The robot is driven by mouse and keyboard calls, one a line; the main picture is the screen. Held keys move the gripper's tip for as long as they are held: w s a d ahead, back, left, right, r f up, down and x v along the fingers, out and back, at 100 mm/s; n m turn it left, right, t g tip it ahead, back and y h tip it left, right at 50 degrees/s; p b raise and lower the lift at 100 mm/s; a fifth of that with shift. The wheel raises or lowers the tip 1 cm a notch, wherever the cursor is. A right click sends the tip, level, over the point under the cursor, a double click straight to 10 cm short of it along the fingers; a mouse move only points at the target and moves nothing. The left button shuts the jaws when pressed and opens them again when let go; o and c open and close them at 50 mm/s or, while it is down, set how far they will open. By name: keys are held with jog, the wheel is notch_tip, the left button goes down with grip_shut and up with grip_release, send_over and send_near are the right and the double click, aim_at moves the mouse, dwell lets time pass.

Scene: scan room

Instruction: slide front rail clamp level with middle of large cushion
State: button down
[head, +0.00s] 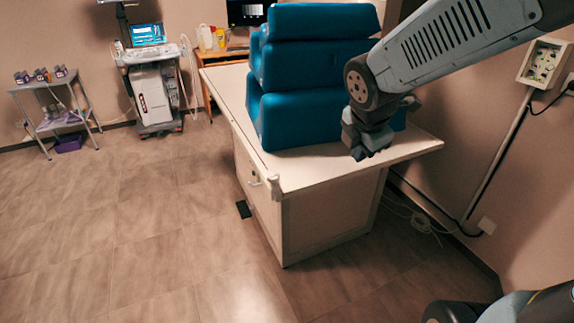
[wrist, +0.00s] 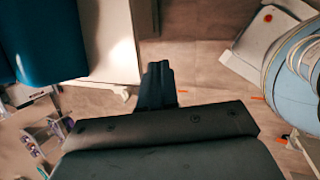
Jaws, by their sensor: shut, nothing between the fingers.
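Blue cushions are stacked on a white table (head: 310,176); the large lower cushion (head: 290,118) sits on its top. In the wrist view a blue cushion (wrist: 40,40) fills the upper left. A small pale clamp-like piece (head: 273,184) sits on the table's near left edge, close to the front corner. In the wrist view a pale piece (wrist: 122,93) juts from the table edge, probably the same clamp. My gripper (head: 368,153) is in front of the cushions' right side, above the tabletop. Its fingers (wrist: 157,78) are together and empty, apart from the clamp.
An ultrasound-like machine (head: 153,95) and a small side trolley (head: 60,112) stand at the back left. A wall box (head: 543,62) and cables (head: 420,215) are on the right. The floor (head: 120,230) left of the table is open.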

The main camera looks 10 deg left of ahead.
jog(key=a+f+n+g+y, duration=0.1)
jog(key=a+f+n, duration=0.3)
jog(key=a+n, duration=0.4)
jog(key=a+f+n+y, duration=0.2)
jog(key=a+f+n, duration=0.2)
jog(key=a+n, duration=0.4)
jog(key=shift+n, duration=0.7)
jog(key=shift+w+r+x, duration=0.15)
jog(key=shift+w+x, duration=0.25)
jog(key=shift+x, duration=1.5)
jog(key=shift+w+r+x, duration=0.15)
jog(key=shift+w+x, duration=0.25)
jog(key=shift+x, duration=1.5)
jog(key=shift+w+r+x, duration=0.15)
jog(key=shift+w+x, duration=0.2)
jog(key=shift+x, duration=1.55)
jog(key=shift+a, duration=0.15)
